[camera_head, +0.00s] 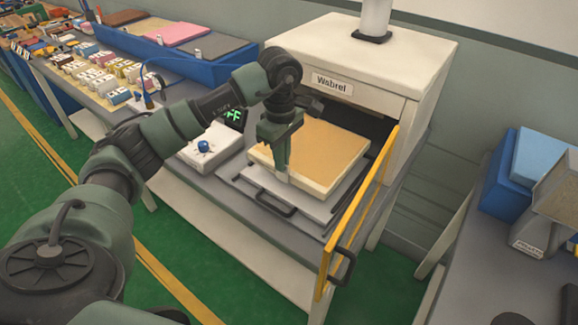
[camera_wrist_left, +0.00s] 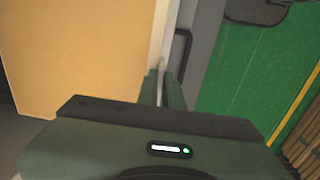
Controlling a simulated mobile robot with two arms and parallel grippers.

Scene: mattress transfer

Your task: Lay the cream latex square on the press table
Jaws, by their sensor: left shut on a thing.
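The cream latex square (camera_head: 325,150) is a thick, flat, pale-orange slab with a whitish side. It lies level over the pale press table (camera_head: 322,208) in front of the press's dark opening; whether its whole underside touches cannot be told. In the left wrist view the square (camera_wrist_left: 75,50) fills the upper left. My left gripper (camera_head: 283,172) points down at the square's near edge, shut on it. Its fingers (camera_wrist_left: 164,88) show either side of the pale edge in the wrist view. My right gripper is not in view.
The cream press (camera_head: 365,60) stands behind. A yellow-framed guard (camera_head: 358,215) stands along the table's right side, and a black handle (camera_head: 275,203) is at the front. A control box (camera_head: 208,146) is to the left. A bench (camera_head: 500,255) with blue boxes is at right.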

